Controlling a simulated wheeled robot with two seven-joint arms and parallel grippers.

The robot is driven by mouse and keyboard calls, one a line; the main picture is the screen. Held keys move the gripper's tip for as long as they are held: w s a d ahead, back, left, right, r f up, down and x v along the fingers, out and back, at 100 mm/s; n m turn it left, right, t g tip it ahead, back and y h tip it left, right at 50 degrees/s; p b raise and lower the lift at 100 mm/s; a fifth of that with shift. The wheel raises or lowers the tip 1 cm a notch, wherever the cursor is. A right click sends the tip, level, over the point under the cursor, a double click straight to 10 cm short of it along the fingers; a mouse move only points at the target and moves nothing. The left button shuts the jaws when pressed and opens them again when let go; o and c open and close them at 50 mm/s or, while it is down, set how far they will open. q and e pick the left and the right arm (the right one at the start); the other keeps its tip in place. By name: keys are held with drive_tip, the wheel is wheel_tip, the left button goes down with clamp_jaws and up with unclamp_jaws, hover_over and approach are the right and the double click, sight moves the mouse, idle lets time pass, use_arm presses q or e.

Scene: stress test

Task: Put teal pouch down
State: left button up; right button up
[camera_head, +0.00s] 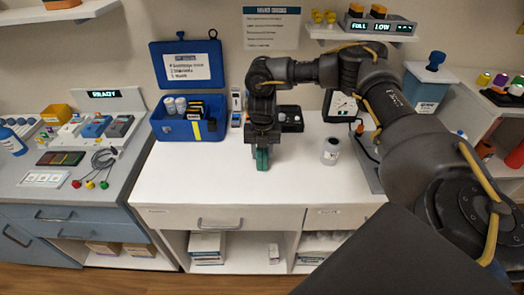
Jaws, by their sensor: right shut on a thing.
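The teal pouch (262,159) is a small green-teal shape, held upright between the fingers of my right gripper (262,150). The gripper points down over the middle of the white counter (200,178). It is shut on the pouch and hides much of it. The pouch's lower end is close to the counter top; I cannot tell whether it touches. My left gripper is not in view.
A blue open case (187,130) stands left of the gripper. A black tray (291,119) sits just behind it on the right. A clear jar (331,151) stands further right. The counter's front left is clear.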

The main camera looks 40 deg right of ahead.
drive_tip(key=o, duration=1.1)
drive_tip(key=shift+f, duration=0.15)
wheel_tip(320, 180, up, 12)
drive_tip(key=shift+r, duration=0.25)
